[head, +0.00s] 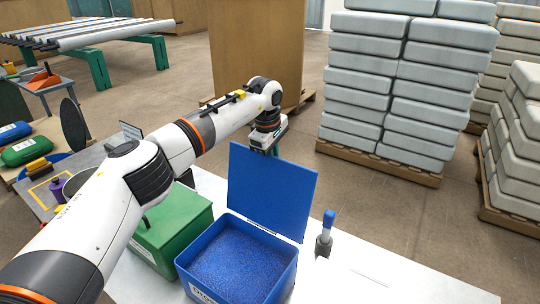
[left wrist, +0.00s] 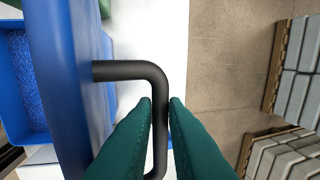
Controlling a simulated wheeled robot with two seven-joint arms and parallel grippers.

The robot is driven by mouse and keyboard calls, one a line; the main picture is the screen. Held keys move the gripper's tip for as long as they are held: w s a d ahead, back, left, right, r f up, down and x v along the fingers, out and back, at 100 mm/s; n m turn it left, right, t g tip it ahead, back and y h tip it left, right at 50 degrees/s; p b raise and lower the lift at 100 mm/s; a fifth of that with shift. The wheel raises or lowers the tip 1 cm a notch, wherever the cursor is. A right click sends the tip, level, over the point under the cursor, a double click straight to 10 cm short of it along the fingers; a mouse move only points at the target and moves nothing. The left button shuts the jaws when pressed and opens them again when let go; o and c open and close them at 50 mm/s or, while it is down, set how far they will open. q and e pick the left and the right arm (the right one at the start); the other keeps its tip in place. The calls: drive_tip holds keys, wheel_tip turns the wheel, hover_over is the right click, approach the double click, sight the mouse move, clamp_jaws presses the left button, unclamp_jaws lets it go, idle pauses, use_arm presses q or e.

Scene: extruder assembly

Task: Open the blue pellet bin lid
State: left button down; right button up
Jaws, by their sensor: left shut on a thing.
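The blue pellet bin (head: 277,285) stands on the white table, full of blue pellets, and it also shows in the left wrist view (left wrist: 20,140). Its blue lid (head: 272,190) stands raised, roughly upright, at the bin's back edge. In the left wrist view the lid (left wrist: 75,130) carries a bent black handle (left wrist: 125,71). My left gripper (left wrist: 162,108) has its green fingers shut on this handle. In the head view my left gripper (head: 272,148) is behind the lid's top edge, and the handle is hidden. My right gripper is not in view.
A closed green bin (head: 178,222) stands left of the blue bin, under my left arm. A small blue-topped tool (head: 326,235) stands upright on the table (head: 400,285) to the right. Stacked pale sacks (head: 400,90) on pallets are beyond the table.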

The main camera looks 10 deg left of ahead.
use_arm(q)
drive_tip(key=shift+d+f, duration=0.1)
drive_tip(key=shift+f, duration=0.35)
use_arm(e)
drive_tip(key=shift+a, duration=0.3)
use_arm(q)
drive_tip(key=c, duration=1.8)
unclamp_jaws()
drive_tip(key=shift+o, duration=0.2)
drive_tip(key=shift+w+r, duration=0.1)
drive_tip(key=shift+r, duration=0.1)
